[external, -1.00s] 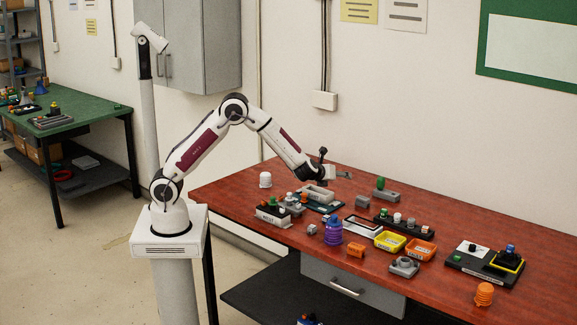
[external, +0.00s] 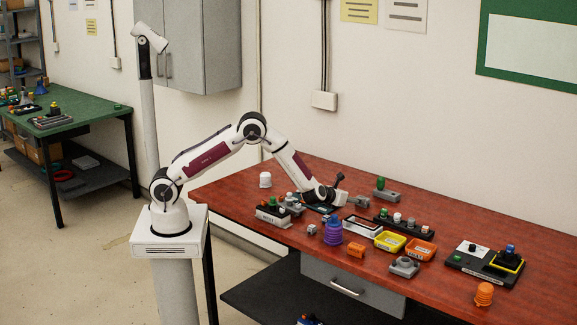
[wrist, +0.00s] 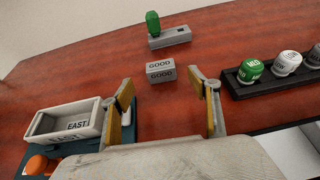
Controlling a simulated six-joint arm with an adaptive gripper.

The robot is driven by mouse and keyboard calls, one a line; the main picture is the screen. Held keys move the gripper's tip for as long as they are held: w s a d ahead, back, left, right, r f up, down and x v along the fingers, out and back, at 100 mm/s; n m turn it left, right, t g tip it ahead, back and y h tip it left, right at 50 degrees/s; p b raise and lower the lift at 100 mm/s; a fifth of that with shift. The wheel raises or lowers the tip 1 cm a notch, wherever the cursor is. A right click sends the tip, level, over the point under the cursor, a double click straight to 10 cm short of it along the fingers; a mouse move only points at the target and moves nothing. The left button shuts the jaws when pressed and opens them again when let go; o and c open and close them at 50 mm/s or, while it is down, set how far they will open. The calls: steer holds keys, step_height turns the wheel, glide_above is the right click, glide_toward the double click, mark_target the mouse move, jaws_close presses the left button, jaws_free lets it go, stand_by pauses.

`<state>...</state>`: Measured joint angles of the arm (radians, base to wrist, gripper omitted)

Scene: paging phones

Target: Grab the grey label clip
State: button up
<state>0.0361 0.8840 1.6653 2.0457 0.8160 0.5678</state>
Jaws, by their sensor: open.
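The grey label clip (wrist: 160,71) is a small block marked GOOD. In the wrist view it sits on the red-brown table just beyond the fingertips, slightly left of midway between them. My gripper (wrist: 167,88) is open and empty, with one yellow-padded finger to each side of the gap. In the external view my gripper (external: 350,201) is low over the table's back part, close to the clip (external: 363,202) and partly overlapping it in the picture.
A grey block with a green knob (wrist: 168,36) stands behind the clip. A black rack of labelled knobs (wrist: 270,75) lies to the right. A pale tray marked EAST (wrist: 66,122) is at left. Bare table lies left of the clip. Yellow (external: 390,242) and orange (external: 421,250) bins stand further forward.

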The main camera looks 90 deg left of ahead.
steer(key=shift+x, duration=1.3)
steer(key=shift+f, duration=0.1)
steer(key=shift+f+x, duration=0.2)
steer(key=shift+x, duration=2.3)
steer(key=shift+s, duration=0.1)
steer(key=c, duration=1)
